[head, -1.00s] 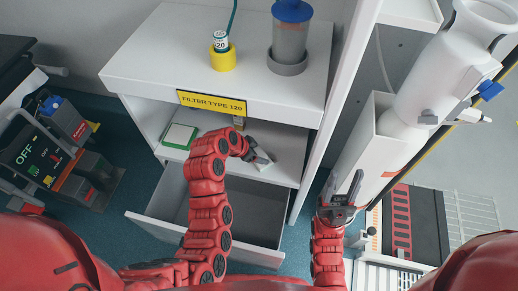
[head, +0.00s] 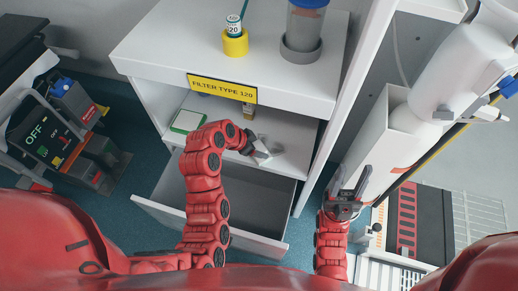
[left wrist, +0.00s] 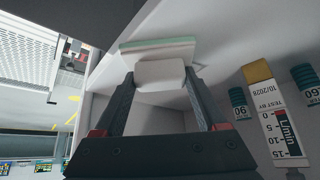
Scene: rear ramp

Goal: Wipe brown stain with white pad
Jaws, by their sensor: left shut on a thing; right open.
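My left gripper (head: 254,148) reaches into the open shelf under the yellow sign. It is shut on a small white pad (head: 263,153), close over the shelf board. In the left wrist view the white pad (left wrist: 160,75) sits between the two fingertips. My right gripper (head: 347,188) is open and empty, in front of the tall white holder at the right. I cannot make out a brown stain in either view; my left arm and gripper hide part of the shelf.
A flat green-and-white item (head: 187,121) lies on the shelf left of my arm. Below, a grey drawer (head: 260,195) stands pulled out. The yellow sign (head: 222,88) hangs at the counter edge. A yellow cup (head: 235,43) and a capped canister (head: 303,38) stand on top.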

